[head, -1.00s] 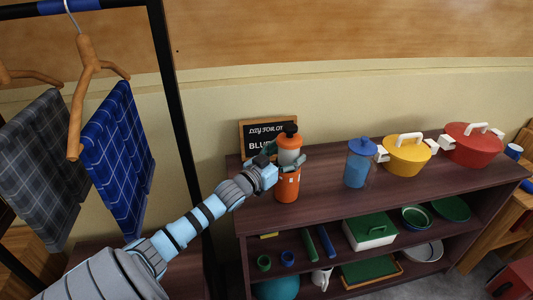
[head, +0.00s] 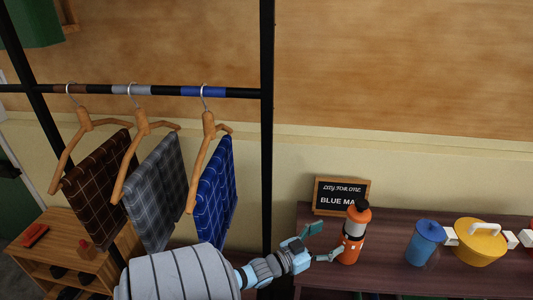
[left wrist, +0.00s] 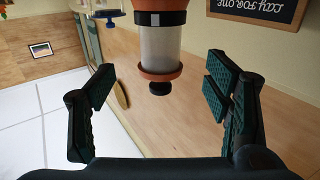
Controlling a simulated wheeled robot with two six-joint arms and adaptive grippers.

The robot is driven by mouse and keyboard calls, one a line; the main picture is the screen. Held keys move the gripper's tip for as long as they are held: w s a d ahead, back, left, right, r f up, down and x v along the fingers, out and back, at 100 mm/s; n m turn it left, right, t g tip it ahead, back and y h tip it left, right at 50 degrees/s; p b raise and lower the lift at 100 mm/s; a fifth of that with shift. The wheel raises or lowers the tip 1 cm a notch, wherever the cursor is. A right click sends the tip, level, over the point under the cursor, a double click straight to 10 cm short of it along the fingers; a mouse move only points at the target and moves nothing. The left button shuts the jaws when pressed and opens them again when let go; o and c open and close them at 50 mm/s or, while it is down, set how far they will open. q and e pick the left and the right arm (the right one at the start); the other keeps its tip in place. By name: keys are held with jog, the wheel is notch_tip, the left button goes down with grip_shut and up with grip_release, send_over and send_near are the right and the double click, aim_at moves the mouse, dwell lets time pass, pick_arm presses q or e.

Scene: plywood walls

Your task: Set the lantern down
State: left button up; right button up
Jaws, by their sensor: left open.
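The lantern (head: 353,236), orange with a grey-white middle and a black knob, stands upright on the dark wooden shelf top (head: 391,274). My left gripper (head: 318,242) is open and empty, just left of the lantern in the head view. In the left wrist view, which is upside down, the lantern (left wrist: 160,45) shows its pale middle, orange collar and black knob. There it sits ahead of the spread fingers (left wrist: 160,100), with clear gaps on both sides. Part of it is cut off by the frame's edge. My right gripper is not in view.
A small black sign (head: 342,196) reading "BLUE MA..." stands behind the lantern. A blue canister (head: 425,243) and a yellow pot (head: 479,243) stand to the right. A black rack post (head: 267,130) and a hanging blue cloth (head: 213,203) are to the left.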

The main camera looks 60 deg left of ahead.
pick_arm(q)
jog(key=w+d+r+m+t+h, duration=0.1)
jog(key=d+r, duration=0.3)
jog(key=d, duration=0.3)
jog(key=w+d+r+h, duration=0.1)
jog(key=d+r, duration=0.4)
jog(key=d, duration=0.3)
jog(key=s+a+f+g+y, duration=0.1)
jog(key=s+f+g, duration=0.25)
jog(key=f, duration=0.65)
jog(key=s+a+f+g+y, duration=0.15)
jog(key=s+f, duration=0.25)
jog(key=f, duration=0.6)
jog(key=s+a+f+g, duration=0.1)
jog(key=s+f+g, duration=0.3)
jog(key=f, duration=0.6)
jog(key=s+d+f+g, duration=0.1)
jog(key=s+f+g, duration=0.3)
jog(key=s, duration=1)
jog(key=s+d+f+g, duration=0.2)
jog(key=s+f+g, duration=0.2)
jog(key=s+f, duration=0.7)
jog(key=s, duration=0.3)
jog(key=shift+s+d+f+g, duration=0.25)
jog(key=shift+s+g, duration=0.05)
jog(key=shift+g, duration=0.1)
